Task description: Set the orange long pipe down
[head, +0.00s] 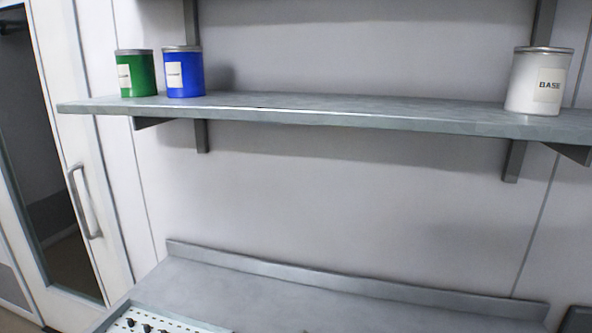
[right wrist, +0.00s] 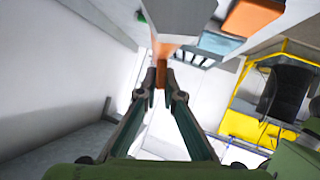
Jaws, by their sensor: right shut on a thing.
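In the right wrist view, my right gripper (right wrist: 161,84) is shut on the orange long pipe (right wrist: 163,54). A short stretch of the pipe shows between and just beyond the fingertips. The rest of it is hidden or runs out of sight, so I cannot tell its full length. I see no surface touching the pipe where it shows. Neither gripper nor the pipe shows in the head view. My left gripper is in neither view.
In the head view, a grey shelf (head: 330,112) holds a green can (head: 140,76), a blue can (head: 184,76) and a white can (head: 531,85). Below is a grey bench (head: 260,293) with a white perforated tray (head: 170,325). A yellow frame (right wrist: 243,122) stands right in the wrist view.

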